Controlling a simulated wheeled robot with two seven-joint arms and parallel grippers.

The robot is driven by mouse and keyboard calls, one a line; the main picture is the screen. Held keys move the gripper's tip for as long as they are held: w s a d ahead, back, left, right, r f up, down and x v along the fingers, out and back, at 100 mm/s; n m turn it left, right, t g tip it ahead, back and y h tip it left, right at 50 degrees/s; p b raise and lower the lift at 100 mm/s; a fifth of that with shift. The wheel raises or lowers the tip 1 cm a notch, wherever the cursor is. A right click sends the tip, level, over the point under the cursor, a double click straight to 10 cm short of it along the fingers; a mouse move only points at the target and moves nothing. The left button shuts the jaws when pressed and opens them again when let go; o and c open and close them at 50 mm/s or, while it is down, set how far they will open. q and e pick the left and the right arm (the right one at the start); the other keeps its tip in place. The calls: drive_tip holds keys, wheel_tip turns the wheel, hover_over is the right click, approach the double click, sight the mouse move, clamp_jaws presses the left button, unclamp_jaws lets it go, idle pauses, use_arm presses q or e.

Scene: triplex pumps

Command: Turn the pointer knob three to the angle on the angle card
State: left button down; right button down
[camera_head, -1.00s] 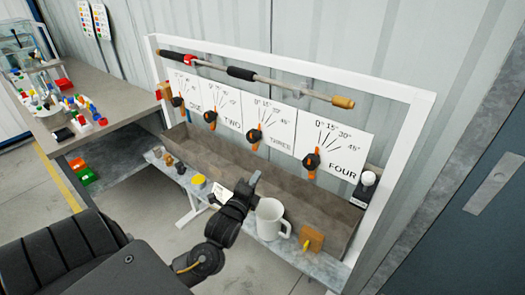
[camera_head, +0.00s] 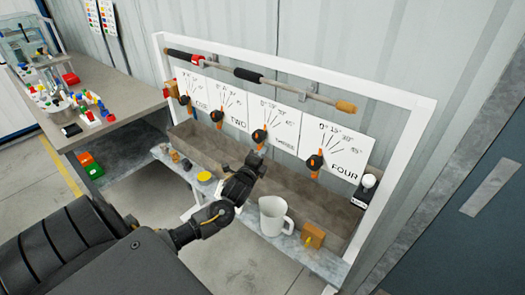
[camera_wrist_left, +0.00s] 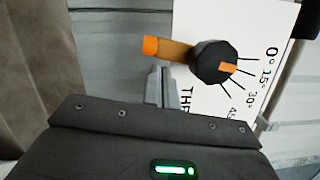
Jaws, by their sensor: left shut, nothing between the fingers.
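Pointer knob three (camera_head: 259,136) is a black knob with an orange part, mounted on the white THREE scale card (camera_head: 284,122). In the left wrist view the knob (camera_wrist_left: 213,62) shows an orange mark toward the printed lines and an orange bar sticking out to the left. My left gripper (camera_head: 257,158) is shut and empty just below the knob in the head view. In the left wrist view its fingertips (camera_wrist_left: 160,85) are close to the orange bar; I cannot tell whether they touch. I cannot make out the angle card. My right gripper is not in view.
Knobs two (camera_head: 216,116) and four (camera_head: 315,162) flank knob three. A long grey trough (camera_head: 300,200) runs below the panel. A white mug (camera_head: 273,216) and a wooden block (camera_head: 313,235) stand on the shelf in front. A rod (camera_head: 285,83) hangs above the scales.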

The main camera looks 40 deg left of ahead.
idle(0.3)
use_arm(q)
drive_tip(key=shift+a+m, duration=0.4)
drive_tip(key=shift+a, duration=0.25)
